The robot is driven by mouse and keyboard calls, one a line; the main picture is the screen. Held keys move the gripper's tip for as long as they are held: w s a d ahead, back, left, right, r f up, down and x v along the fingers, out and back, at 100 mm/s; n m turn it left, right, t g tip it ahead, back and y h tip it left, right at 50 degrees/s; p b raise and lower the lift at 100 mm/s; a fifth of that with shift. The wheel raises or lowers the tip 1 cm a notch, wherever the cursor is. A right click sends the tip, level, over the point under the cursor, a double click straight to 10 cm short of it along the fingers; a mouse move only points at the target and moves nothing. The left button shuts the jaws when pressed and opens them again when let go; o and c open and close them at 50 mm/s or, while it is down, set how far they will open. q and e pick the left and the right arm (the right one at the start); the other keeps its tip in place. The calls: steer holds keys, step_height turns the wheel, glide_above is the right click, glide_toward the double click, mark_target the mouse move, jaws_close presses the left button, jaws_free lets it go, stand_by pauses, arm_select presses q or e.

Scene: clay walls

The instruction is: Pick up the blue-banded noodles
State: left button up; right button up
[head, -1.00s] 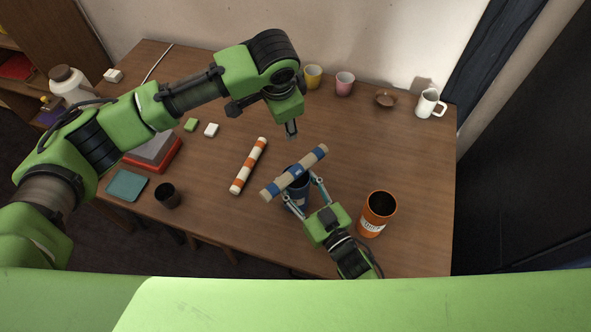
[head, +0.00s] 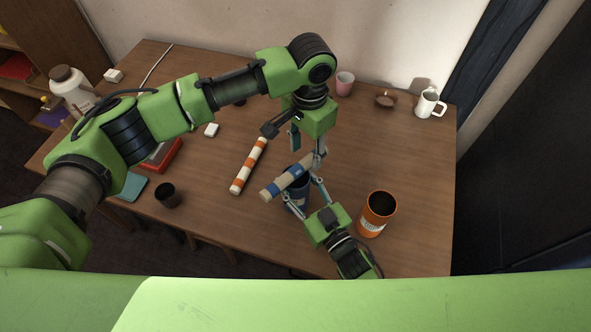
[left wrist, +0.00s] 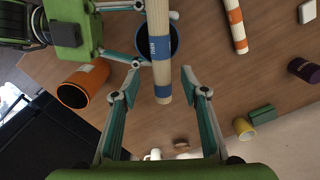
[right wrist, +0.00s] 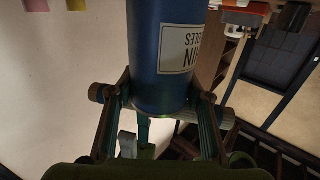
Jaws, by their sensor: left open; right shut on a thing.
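The blue-banded noodles (head: 283,184), a pale roll with blue bands, lie slanted across the top of a blue canister (head: 298,202). In the left wrist view the roll (left wrist: 158,25) points its banded end between my left fingers. My left gripper (head: 308,147) is open around the roll's far end, apart from it on both sides in the left wrist view. My right gripper (right wrist: 160,88) is shut on the blue canister (right wrist: 168,45), whose label partly reads "NOODLES". Whether the roll touches the rim is hard to tell.
An orange-banded roll (head: 240,181) lies to the left. An orange canister (head: 376,216) stands at the right. A dark cup (head: 167,195), a pink cup (head: 345,83), a white mug (head: 428,104) and a brown bowl (head: 385,100) stand around.

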mark_target(306, 161)
arm_select(q)
step_height(306, 161, down, 4)
steer(key=shift+w+f, duration=0.1)
steer(key=shift+w, duration=0.05)
jaws_close()
